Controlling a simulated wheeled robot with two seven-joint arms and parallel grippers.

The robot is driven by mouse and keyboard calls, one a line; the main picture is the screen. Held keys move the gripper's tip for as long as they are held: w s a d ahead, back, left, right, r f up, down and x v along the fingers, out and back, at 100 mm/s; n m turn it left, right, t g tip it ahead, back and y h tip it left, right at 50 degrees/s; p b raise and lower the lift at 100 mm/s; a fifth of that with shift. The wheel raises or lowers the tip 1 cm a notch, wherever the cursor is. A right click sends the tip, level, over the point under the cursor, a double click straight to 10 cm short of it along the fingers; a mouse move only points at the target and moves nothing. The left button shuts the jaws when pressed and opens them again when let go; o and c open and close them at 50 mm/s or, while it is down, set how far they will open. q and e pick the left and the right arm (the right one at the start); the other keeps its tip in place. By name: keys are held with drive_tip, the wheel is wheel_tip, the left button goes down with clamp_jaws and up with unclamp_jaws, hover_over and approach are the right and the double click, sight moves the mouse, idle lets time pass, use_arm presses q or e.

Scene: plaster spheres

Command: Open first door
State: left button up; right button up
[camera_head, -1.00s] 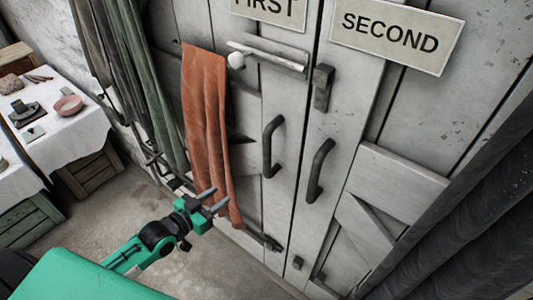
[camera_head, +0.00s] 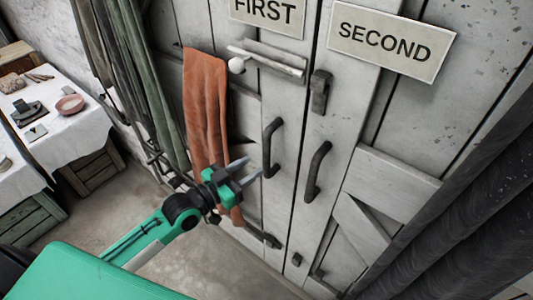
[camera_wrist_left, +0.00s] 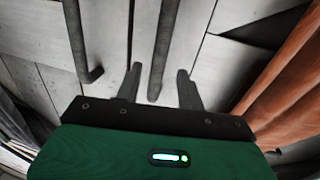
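The first door (camera_head: 283,98) is a pale, worn panel under a sign reading FIRST (camera_head: 267,10). Its dark vertical bar handle (camera_head: 268,150) sits near its right edge and is free in the head view. The door looks closed. My left gripper (camera_head: 253,168) is open and empty, close to the lower left of that handle. In the left wrist view the first door's handle (camera_wrist_left: 164,48) appears in line with the gap between my open fingers (camera_wrist_left: 159,82), its end beyond them; contact cannot be told. My right gripper is out of view.
The second door's handle (camera_head: 317,172) stands just right, under the SECOND sign (camera_head: 393,41). An orange cloth (camera_head: 205,100) hangs left, partly behind my gripper. A white bar (camera_head: 266,61) and a dark latch (camera_head: 320,91) sit above. A table (camera_head: 75,128) stands far left.

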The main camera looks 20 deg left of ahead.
sight(267, 157)
use_arm(q)
drive_tip(key=p+x, duration=0.1)
drive_tip(key=x, duration=0.5)
drive_tip(key=shift+w+d, duration=0.2)
drive_tip(key=shift+w, duration=0.05)
clamp_jaws()
